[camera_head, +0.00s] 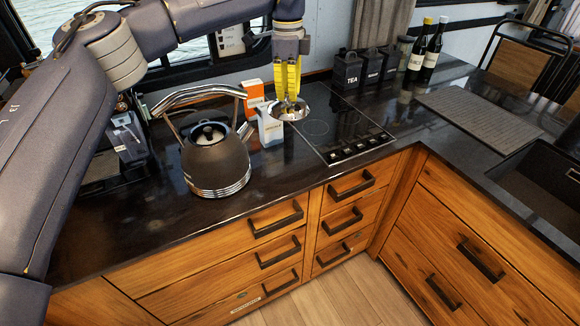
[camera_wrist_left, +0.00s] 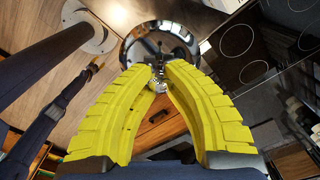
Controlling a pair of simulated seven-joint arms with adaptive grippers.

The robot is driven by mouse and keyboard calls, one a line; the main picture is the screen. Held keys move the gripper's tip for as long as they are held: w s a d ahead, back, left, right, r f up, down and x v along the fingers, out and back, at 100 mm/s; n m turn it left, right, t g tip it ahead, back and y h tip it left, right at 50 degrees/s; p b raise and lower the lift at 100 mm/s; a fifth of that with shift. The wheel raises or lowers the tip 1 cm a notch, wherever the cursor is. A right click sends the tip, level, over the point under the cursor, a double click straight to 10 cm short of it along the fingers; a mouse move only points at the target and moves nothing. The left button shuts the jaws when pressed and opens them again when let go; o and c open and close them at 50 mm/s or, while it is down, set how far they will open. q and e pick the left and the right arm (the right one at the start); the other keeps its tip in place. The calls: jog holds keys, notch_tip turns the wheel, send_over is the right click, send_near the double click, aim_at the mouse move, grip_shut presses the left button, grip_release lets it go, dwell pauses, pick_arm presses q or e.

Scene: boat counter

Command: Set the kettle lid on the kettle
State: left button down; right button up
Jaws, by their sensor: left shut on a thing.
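The kettle (camera_head: 216,165) is dark grey with a shiny base band and a raised chrome handle. My left gripper (camera_head: 290,98) is to the right of the kettle, pointing down, with yellow fingers shut on the kettle lid (camera_head: 287,111). The lid is a shiny round disc, held above the counter and apart from the kettle. In the left wrist view the lid (camera_wrist_left: 160,38) shows beyond the fingertips (camera_wrist_left: 160,72), which close around its small knob.
A white carton (camera_head: 269,128) and an orange-white box (camera_head: 253,93) stand behind and right of the kettle. The cooktop (camera_head: 335,125) is at right. Black canisters (camera_head: 368,68) and bottles (camera_head: 431,52) stand farther back. A dark appliance (camera_head: 125,140) is left of the kettle.

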pick_arm(q)
jog(key=m, duration=0.2)
jog(key=shift+w+d+m, duration=0.1)
jog(key=shift+w+m, duration=0.1)
jog(key=shift+m, duration=0.2)
jog(key=shift+f, duration=0.2)
notch_tip(320, 180, down, 20)
jog(key=shift+r, duration=0.15)
dwell(0.4)
jog(key=c, duration=1.9)
grip_release()
jog(key=o, duration=0.4)
jog(key=shift+o, duration=0.2)
notch_tip(320, 180, up, 12)
